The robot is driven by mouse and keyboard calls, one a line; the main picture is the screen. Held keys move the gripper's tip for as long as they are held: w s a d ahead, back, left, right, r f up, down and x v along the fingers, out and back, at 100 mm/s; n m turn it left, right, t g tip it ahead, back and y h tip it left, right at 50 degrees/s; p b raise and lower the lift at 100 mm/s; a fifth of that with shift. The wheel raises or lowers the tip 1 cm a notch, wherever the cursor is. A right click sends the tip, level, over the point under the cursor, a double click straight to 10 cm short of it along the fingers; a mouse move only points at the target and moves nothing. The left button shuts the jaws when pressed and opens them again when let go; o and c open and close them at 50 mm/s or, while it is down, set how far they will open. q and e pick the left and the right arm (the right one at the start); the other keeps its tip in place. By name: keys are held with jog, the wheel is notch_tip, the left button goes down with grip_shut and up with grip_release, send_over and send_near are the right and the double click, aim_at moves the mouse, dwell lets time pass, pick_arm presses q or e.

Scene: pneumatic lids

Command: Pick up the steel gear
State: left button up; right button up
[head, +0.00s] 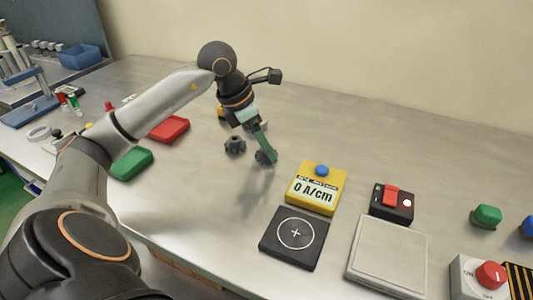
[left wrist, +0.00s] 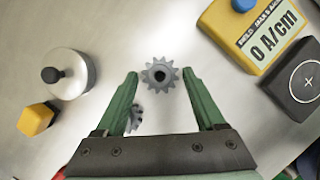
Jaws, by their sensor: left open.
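Two grey toothed gears lie on the bench; I cannot tell from their looks alone which is the steel one. One gear (left wrist: 160,73), with a dark centre hole, lies centred between my left fingertips in the left wrist view; in the head view this gear (head: 266,157) is partly covered by the fingers. The other gear (left wrist: 135,118) is partly hidden by the left-hand finger and shows in the head view (head: 235,145) left of the gripper. My left gripper (head: 261,147) points down, open, its green fingers spread and empty. My right gripper is not in view.
A yellow meter (head: 316,189) reading 0 A/cm and a black pad (head: 295,237) stand right of the gripper. A round steel piece with a dark knob (left wrist: 68,73) and a yellow block (left wrist: 35,118) are close by. Red (head: 169,128) and green (head: 131,163) trays lie left.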

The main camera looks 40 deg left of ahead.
pick_arm(q)
jog(key=shift+w+f, duration=0.1)
jog(key=shift+f, duration=0.25)
jog(key=shift+c, duration=0.3)
jog(key=shift+r, duration=0.1)
grip_shut()
